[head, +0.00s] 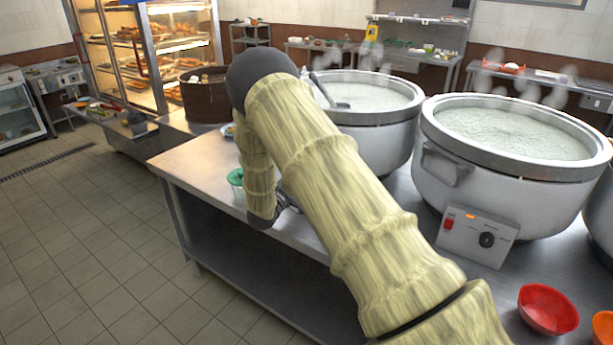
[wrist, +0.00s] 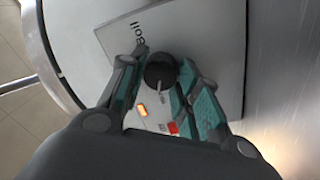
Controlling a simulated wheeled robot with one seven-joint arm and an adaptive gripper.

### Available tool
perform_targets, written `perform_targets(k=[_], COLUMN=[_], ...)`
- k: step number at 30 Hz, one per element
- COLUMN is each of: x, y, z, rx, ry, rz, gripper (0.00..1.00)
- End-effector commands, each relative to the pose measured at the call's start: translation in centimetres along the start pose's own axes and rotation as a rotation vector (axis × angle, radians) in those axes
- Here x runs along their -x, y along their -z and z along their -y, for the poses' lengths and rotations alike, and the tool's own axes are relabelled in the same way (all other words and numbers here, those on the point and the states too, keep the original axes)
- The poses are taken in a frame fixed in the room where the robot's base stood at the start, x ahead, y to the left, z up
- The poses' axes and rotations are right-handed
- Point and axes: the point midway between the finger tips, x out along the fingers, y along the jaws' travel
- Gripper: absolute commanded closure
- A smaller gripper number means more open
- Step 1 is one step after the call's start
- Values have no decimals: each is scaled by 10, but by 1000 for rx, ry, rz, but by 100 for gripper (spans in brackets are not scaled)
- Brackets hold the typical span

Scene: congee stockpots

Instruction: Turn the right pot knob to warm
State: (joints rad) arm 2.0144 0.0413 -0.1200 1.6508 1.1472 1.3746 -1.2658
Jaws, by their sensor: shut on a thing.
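In the wrist view, a round black knob (wrist: 160,72) sits on a pale control box (wrist: 205,45) and lies between the fingers of my gripper (wrist: 158,65). The fingers, with teal pads, are shut on it. A pale mark shows on the knob's lower side. The word "Boil" is printed above it; other labels are hidden or too small to read. An orange light (wrist: 142,110) and a red switch (wrist: 173,128) show below. In the head view, my arm hides most of my gripper and the box it holds. Another pot's black knob (head: 487,240) is untouched.
Steaming pots stand on the steel counter: one behind my arm (head: 375,135), one further right (head: 450,195), and part of another at the right edge. A green cup (head: 236,178) stands left of my arm. A red bowl (head: 548,309) and an orange bowl (head: 603,327) are front right.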

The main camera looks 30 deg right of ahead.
Motion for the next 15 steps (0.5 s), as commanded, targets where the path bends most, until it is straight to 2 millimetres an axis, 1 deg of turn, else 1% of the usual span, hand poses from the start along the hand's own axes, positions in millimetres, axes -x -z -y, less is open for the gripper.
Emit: perform_targets(k=[6,15], x=[1,1], y=[0,0], z=[1,2], rx=[54,69], ry=[2,2], rz=[-2,-3], gripper=[92,92])
